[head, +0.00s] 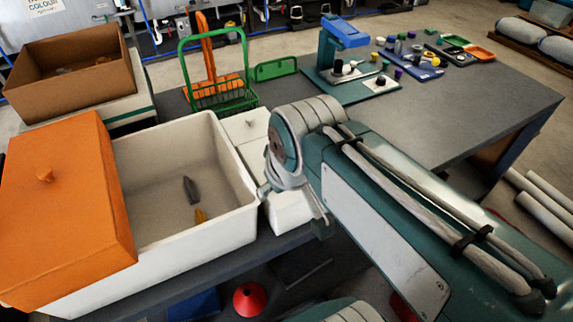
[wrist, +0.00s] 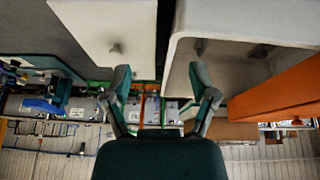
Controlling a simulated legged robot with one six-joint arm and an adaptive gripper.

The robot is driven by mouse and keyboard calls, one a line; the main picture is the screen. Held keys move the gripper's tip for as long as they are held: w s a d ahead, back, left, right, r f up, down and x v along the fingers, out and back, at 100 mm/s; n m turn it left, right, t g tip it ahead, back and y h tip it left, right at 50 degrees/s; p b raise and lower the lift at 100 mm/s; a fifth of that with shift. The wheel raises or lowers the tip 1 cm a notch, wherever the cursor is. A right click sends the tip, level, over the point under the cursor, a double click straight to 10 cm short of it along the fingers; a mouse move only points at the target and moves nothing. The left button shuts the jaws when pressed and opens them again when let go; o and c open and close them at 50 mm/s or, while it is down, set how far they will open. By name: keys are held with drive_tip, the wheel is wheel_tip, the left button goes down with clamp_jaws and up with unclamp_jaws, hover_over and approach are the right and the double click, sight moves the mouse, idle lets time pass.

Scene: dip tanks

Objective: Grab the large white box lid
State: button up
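The large white lid (head: 243,130) lies flat on the table, just right of the open white box (head: 240,205). Its small knob shows in the wrist view, where the lid (wrist: 85,22) fills the upper left. My arm hides part of the lid in the head view. My gripper (wrist: 160,72) is open and empty, its two fingers spread apart.
An orange lid (head: 60,200) covers the left part of the white box, which holds a grey and a yellow piece. A cardboard box (head: 65,85), green basket (head: 225,98) and blue-topped stand (head: 340,35) are behind. The table's right side (head: 480,105) is clear.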

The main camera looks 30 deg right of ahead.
drive_tip(key=w+d+f+n+g, duration=0.1)
drive_tip(key=w+d+n+g, duration=0.6)
drive_tip(key=w, duration=0.9)
drive_tip(key=f, duration=0.2)
drive_tip(key=d+f+t, duration=0.2)
drive_tip(key=f, duration=0.1)
drive_tip(key=shift+s+f+n, duration=0.25)
drive_tip(key=shift+f+n, duration=0.05)
drive_tip(key=shift+n, duration=0.1)
drive_tip(key=f, duration=0.5)
drive_tip(key=shift+d+f, duration=0.1)
drive_tip(key=shift+d, duration=0.1)
clamp_jaws()
